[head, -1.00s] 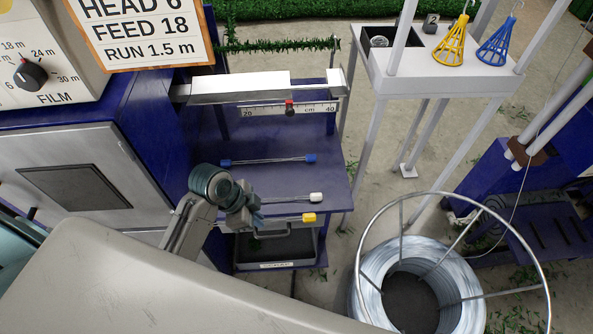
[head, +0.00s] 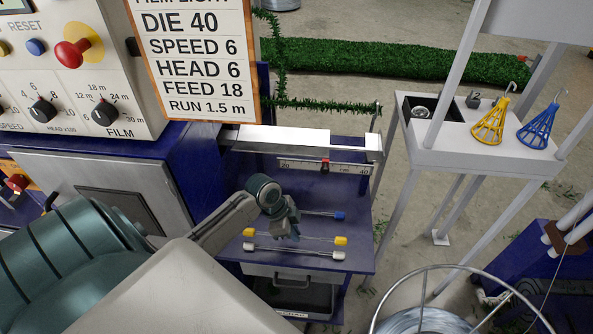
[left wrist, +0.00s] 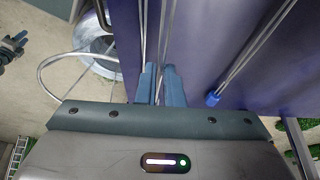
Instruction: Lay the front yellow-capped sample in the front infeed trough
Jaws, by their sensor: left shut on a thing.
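My left gripper (head: 291,231) is shut on the wire of the yellow-capped sample (head: 341,240), over the purple shelf. Its yellow caps show at both ends, left and right of the fingers. The sample lies just behind the white-capped sample (head: 338,255), close alongside it. In the left wrist view the blue fingertips (left wrist: 159,84) close around a thin wire (left wrist: 163,42). A white channel (head: 283,139), perhaps the infeed trough, runs along the shelf's back. A dark jointed shape (left wrist: 12,46) at that view's left edge looks like my right gripper; its jaws are too small to read.
A blue-capped sample (head: 339,216) lies farther back on the purple shelf (head: 352,191). A wire coil stand (head: 440,290) stands front right.

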